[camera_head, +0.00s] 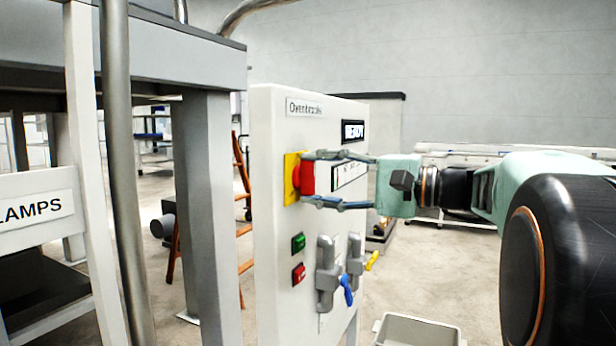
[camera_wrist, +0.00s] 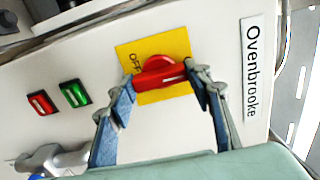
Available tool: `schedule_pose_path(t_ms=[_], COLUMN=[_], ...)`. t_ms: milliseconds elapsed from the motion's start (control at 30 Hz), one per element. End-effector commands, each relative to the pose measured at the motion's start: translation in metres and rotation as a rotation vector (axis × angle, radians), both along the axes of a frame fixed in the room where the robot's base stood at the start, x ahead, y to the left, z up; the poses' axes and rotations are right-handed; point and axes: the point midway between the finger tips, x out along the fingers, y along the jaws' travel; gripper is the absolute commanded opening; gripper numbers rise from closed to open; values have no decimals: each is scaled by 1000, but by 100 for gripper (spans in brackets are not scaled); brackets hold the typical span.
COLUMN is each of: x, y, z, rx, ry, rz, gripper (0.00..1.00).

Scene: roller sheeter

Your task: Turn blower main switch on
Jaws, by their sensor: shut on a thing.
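The main switch is a red rotary knob (camera_head: 306,178) on a yellow plate (camera_head: 291,180) on the white control panel (camera_head: 275,130).
A green button (camera_head: 298,243) and a red button (camera_head: 298,275) sit below the switch. Grey pipes with a blue-handled valve (camera_head: 346,290) and a yellow handle (camera_head: 371,260) stick out lower down. A grey bin (camera_head: 420,332) stands on the floor. A metal frame (camera_head: 208,180) stands left of the panel.

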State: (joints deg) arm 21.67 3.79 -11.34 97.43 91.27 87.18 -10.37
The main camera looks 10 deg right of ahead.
Motion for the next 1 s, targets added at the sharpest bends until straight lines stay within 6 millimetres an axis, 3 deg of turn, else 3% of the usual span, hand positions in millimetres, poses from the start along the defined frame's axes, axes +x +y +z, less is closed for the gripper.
schedule_pose_path(t_ms=[267, 300, 433, 767, 1000], x=[0, 0, 0, -1, -23], y=[0, 0, 0, -3, -34], z=[0, 0, 0, 0, 0], rx=[4, 4, 3, 2, 2], ry=[3, 3, 3, 1, 1], rz=[1, 1, 1, -1, -5], gripper=[22, 50, 64, 64, 64])
